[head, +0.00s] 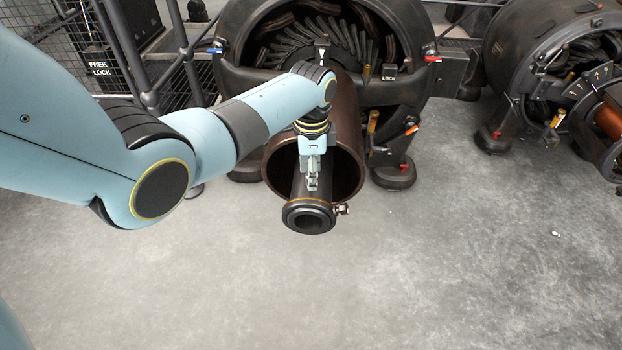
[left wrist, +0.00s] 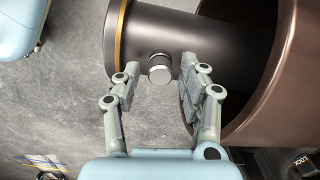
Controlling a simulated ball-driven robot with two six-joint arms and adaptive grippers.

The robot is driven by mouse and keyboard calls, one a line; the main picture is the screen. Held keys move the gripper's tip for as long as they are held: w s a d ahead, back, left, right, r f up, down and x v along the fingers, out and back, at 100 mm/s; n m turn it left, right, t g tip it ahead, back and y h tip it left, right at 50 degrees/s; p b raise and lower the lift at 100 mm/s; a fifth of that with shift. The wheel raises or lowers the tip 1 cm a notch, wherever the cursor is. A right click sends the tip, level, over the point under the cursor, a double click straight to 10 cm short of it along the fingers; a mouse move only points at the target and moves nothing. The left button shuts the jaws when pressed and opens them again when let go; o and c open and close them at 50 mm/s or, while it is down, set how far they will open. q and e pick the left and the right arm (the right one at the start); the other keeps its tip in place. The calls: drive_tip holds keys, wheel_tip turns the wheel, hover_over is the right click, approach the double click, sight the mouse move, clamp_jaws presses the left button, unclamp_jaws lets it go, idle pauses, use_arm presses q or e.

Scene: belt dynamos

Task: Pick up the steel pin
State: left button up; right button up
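The steel pin (left wrist: 160,69) is a short, bright round stub on the side of a dark tube (left wrist: 150,30) with a yellow band. In the head view a small metal piece, apparently the pin (head: 343,209), sticks out right of the tube's front collar (head: 308,216). My left gripper (left wrist: 158,75) is open, its two fingers on either side of the pin with gaps showing. In the head view the left gripper (head: 313,183) hangs over the tube. Whether the fingers have reached the pin's depth is hard to tell. My right gripper is not in view.
The tube projects from a wider brown cylinder (head: 348,150), whose wall is close to one finger. A dynamo (head: 400,90) stands behind, and another (head: 520,70) is at the right. A small pale object (head: 556,234) lies on the otherwise clear floor (head: 450,280).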

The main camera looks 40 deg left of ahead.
use_arm(q)
clamp_jaws()
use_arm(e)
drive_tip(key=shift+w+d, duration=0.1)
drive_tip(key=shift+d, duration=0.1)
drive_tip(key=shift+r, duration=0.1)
